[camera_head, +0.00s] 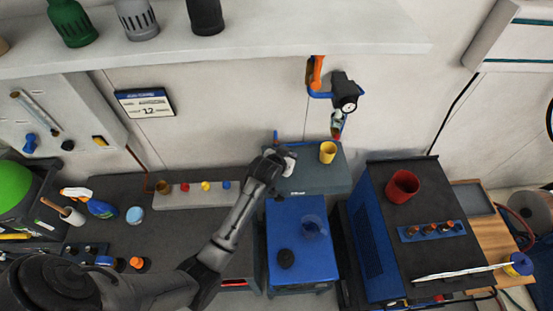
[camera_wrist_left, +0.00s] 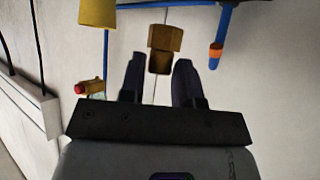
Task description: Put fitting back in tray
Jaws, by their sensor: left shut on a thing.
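In the left wrist view, a brass-coloured blocky fitting (camera_wrist_left: 164,44) sits between the fingertips of my left gripper (camera_wrist_left: 158,72), which is shut on it. In the head view, my left gripper (camera_head: 286,163) is over the left part of the grey-blue bench top behind the blue cabinet. The fitting cannot be made out there. A blue tray (camera_head: 407,236) with several copper-coloured pieces lies on the dark-topped blue machine at the right. I cannot tell for sure that it is the fitting's tray. My right gripper is not in view.
A yellow cup (camera_head: 328,153) stands just right of my left gripper. A red cup (camera_head: 402,186) stands behind the blue tray. A gauge (camera_head: 346,100) hangs above on the wall. A pale strip (camera_head: 198,194) with small coloured pieces is at the left. A shelf (camera_head: 240,45) overhangs the back.

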